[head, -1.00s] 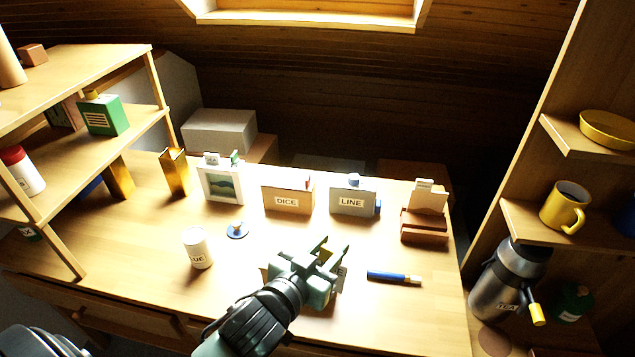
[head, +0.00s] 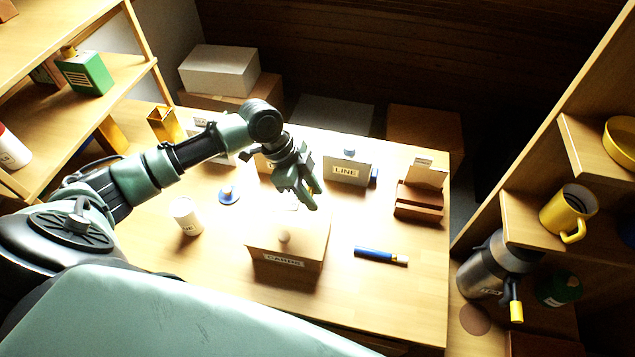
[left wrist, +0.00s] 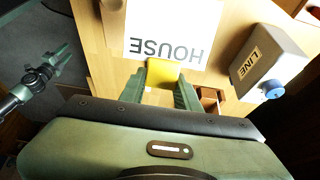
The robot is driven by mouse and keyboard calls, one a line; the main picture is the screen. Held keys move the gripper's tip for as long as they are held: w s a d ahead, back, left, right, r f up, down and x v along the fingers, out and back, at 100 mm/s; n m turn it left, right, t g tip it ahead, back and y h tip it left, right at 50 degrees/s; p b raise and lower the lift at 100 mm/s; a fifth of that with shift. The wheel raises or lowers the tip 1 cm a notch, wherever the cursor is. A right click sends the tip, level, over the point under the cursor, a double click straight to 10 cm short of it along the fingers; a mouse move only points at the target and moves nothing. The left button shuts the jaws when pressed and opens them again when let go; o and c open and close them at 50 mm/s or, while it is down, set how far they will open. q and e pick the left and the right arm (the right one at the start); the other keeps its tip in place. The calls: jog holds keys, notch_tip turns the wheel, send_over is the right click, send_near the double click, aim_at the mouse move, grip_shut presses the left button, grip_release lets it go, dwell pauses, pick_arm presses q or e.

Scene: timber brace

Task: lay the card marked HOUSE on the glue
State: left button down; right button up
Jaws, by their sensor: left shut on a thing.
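My left gripper (head: 308,197) is shut and hangs above the desk, behind the wooden box labelled CARDS. In the left wrist view its fingers (left wrist: 163,92) close on the yellow tab of a white card marked HOUSE (left wrist: 166,35). The lettering looks upside down there. In the head view the card is hard to pick out against the bright desk. The white glue jar (head: 187,217) stands on the desk to the left. I cannot make out a glue patch.
The CARDS box (head: 288,243) has a knob on top. The DICE box is mostly hidden behind my gripper.

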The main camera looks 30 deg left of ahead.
pick_arm(q)
jog(key=shift+s+r, duration=0.15)
jog(key=shift+s, duration=0.2)
jog(key=shift+s+r, duration=0.15)
jog(key=shift+s, duration=0.2)
jog(key=shift+w, duration=0.25)
jog(key=shift+f, duration=0.6)
jog(key=shift+f+b, duration=0.35)
jog(key=shift+f, duration=0.3)
jog(key=shift+f+b, duration=0.75)
jog(key=shift+f, duration=0.6)
jog(key=shift+f+b, duration=0.65)
jog(key=shift+f, duration=0.6)
pick_arm(e)
jog(key=shift+s+d+f, duration=0.1)
jog(key=shift+s+f, duration=0.5)
jog(key=shift+f, duration=0.3)
jog(key=shift+s+d+f, duration=0.1)
jog(key=shift+s+f, duration=0.5)
jog(key=shift+f, duration=0.25)
